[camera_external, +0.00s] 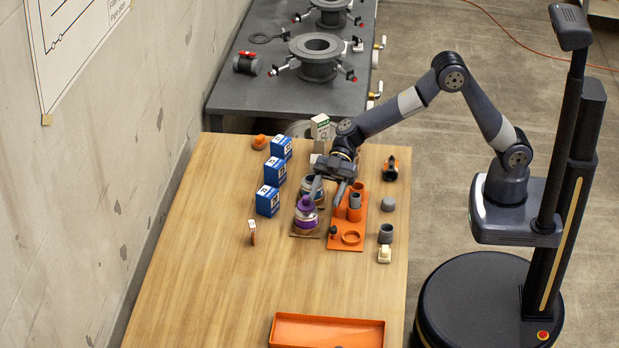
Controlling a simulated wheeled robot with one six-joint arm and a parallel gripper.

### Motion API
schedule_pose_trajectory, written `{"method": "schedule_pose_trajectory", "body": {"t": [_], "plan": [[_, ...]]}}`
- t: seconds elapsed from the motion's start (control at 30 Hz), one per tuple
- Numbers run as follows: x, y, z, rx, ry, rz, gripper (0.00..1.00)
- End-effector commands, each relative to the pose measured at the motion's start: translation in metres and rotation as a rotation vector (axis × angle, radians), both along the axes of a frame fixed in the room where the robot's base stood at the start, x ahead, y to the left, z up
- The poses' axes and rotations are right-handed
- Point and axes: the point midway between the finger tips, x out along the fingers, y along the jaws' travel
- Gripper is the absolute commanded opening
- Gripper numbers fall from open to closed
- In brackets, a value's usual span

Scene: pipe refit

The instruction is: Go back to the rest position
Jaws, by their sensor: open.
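My gripper (328,188) is at the end of my arm, which reaches from the right over the wooden table (210,250). Its two fingers point down and stand apart, with nothing seen between them. The fingers are above the gap between a purple-topped can (306,211) and an orange tray (345,243) holding grey pipe pieces and an orange ring. A second, blue-banded can (307,184) stands behind the purple one, partly hidden by my gripper. Whether a fingertip touches the purple can cannot be told.
Several blue boxes (268,201) stand in a row on the left. A dark bench (262,94) with flanged pipes stands behind.

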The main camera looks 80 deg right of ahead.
Motion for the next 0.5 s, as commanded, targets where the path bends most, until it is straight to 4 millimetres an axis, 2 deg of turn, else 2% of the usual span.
{"method": "schedule_pose_trajectory", "body": {"t": [0.1, 0.5], "plan": [[-0.013, 0.022, -0.004, -0.001, 0.000, 0.032, 0.53], [-0.060, 0.085, -0.015, -0.007, 0.001, 0.133, 0.53]]}}
